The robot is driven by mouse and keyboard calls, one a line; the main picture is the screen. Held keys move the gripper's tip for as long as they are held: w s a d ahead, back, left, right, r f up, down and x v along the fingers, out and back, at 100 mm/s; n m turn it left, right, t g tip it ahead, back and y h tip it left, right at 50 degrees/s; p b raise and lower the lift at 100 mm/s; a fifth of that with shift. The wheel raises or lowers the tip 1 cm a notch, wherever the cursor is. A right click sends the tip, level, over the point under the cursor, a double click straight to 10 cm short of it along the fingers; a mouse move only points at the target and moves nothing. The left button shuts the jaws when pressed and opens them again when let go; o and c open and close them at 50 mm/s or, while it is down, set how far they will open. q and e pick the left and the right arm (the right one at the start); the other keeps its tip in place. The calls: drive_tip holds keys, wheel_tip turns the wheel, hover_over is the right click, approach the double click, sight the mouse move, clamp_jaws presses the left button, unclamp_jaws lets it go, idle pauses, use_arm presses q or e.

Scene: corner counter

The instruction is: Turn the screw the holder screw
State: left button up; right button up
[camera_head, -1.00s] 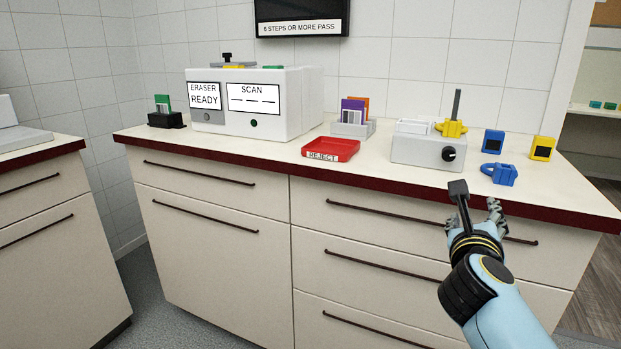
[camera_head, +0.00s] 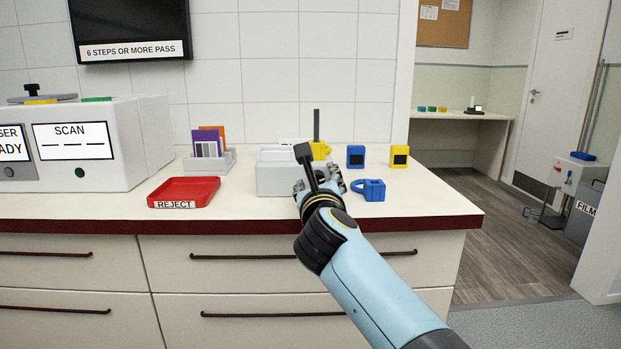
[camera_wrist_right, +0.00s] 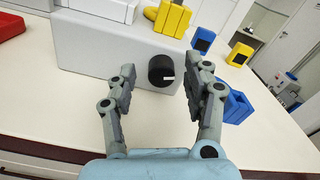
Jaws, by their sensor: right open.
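The holder is a light grey box (camera_head: 272,181) on the counter. My right gripper (camera_head: 322,181) is in front of the holder and hides the knob in the head view. In the right wrist view the gripper (camera_wrist_right: 160,82) is open, with one finger on each side of the knob and gaps between. My left gripper is not in view.
A blue clamp piece (camera_head: 370,190) lies close right of the gripper. Blue (camera_head: 355,157) and yellow (camera_head: 399,157) blocks stand behind it. A red reject tray (camera_head: 184,192) and a grey card rack (camera_head: 209,163) are to the left. The counter's front edge is below.

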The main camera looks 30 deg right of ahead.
drive_tip(key=shift+d, duration=0.1)
clamp_jaws()
idle(0.3)
drive_tip(key=shift+r, duration=0.1)
drive_tip(key=shift+r+n+p, duration=0.15)
drive_tip(key=shift+n+p, duration=0.45)
drive_tip(key=shift+p, duration=0.45)
drive_tip(key=n+p, duration=0.8)
drive_tip(key=p, duration=0.1)
drive_tip(key=shift+n, duration=0.4)
drive_tip(key=n+p, duration=0.2)
drive_tip(key=shift+f+n+p, duration=0.25)
drive_tip(key=shift+n+p, duration=0.05)
drive_tip(key=shift+f+n+p, duration=0.1)
drive_tip(key=shift+n+p, duration=0.35)
drive_tip(key=shift+n, duration=0.25)
